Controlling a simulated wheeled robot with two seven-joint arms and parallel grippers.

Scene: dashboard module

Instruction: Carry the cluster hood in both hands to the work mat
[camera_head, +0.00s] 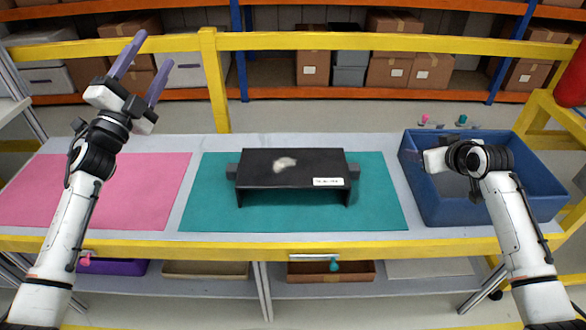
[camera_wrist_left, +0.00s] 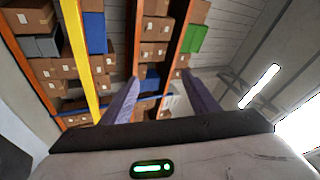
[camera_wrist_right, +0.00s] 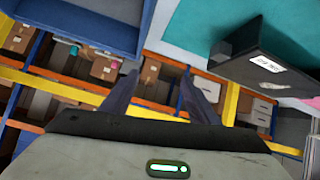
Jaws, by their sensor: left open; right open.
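The cluster hood (camera_head: 300,167), a black box-like cover with side tabs, a white label and a pale patch on top, sits on the teal mat (camera_head: 210,210) at the table's middle. It also shows in the right wrist view (camera_wrist_right: 262,62). A pink mat (camera_head: 130,195) lies bare to its left. My left gripper (camera_head: 155,52) is open and empty, raised above the table's far left, fingers pointing up; its fingers show in the left wrist view (camera_wrist_left: 163,90). My right gripper (camera_head: 412,156) is open and empty over the blue crate, right of the hood, its fingers partly hidden.
The blue crate (camera_head: 430,205) stands at the table's right end. A yellow rail (camera_head: 300,41) runs behind the table, with shelves of cardboard boxes beyond. Trays (camera_head: 205,270) lie on a shelf below. A red cylinder (camera_head: 572,80) is at the far right.

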